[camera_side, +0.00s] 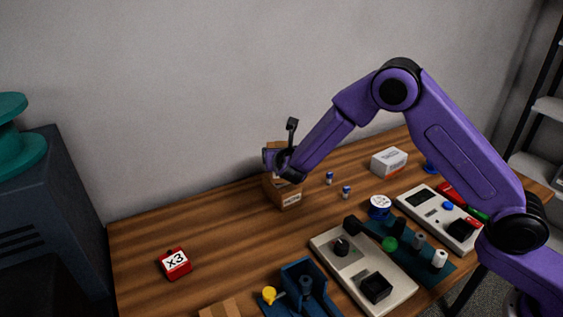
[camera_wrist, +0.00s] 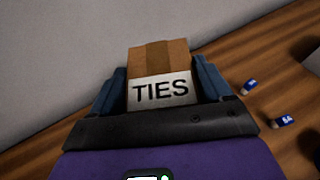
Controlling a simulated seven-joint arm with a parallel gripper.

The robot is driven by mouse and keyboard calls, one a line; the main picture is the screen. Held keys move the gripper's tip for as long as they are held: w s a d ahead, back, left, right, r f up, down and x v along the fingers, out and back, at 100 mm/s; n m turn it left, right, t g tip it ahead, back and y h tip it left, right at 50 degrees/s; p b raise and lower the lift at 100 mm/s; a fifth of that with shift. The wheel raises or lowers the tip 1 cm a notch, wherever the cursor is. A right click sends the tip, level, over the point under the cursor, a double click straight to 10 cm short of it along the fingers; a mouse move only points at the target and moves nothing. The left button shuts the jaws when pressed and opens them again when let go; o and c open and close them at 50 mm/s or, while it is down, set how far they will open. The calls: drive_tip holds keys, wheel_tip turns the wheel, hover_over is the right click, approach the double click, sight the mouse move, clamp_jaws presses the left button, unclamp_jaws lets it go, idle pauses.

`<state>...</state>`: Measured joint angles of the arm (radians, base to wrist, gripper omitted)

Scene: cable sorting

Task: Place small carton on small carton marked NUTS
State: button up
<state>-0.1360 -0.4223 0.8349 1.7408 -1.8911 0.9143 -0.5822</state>
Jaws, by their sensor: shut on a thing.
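My gripper (camera_side: 276,162) is shut on a small brown carton (camera_side: 277,145), near the back of the table by the wall. In the wrist view this carton (camera_wrist: 158,55) sits between my blue fingers (camera_wrist: 160,85), with a white label reading TIES. Directly below my gripper in the side view stands another brown carton (camera_side: 284,193) with a pale label too small to read. My gripper hides the meeting of the two cartons, so I cannot tell if they touch. The word NUTS is not readable in either view.
A white box (camera_side: 389,162) is farther right. A red x3 block (camera_side: 174,263) is at left, and a cardboard piece (camera_side: 221,309) at the front edge. Devices (camera_side: 362,268) fill the front right. The left tabletop is mostly clear.

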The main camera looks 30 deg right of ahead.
drive_tip(key=shift+f, duration=1.45)
drive_tip(key=shift+f, duration=0.1)
drive_tip(key=o, duration=1.1)
drive_tip(key=shift+c, duration=0.2)
drive_tip(key=shift+s+a+r, duration=0.15)
drive_tip(key=shift+s+r, duration=0.05)
drive_tip(key=shift+s, duration=0.1)
drive_tip(key=v, duration=1.1)
drive_tip(key=shift+s, duration=0.15)
drive_tip(key=shift+r, duration=0.1)
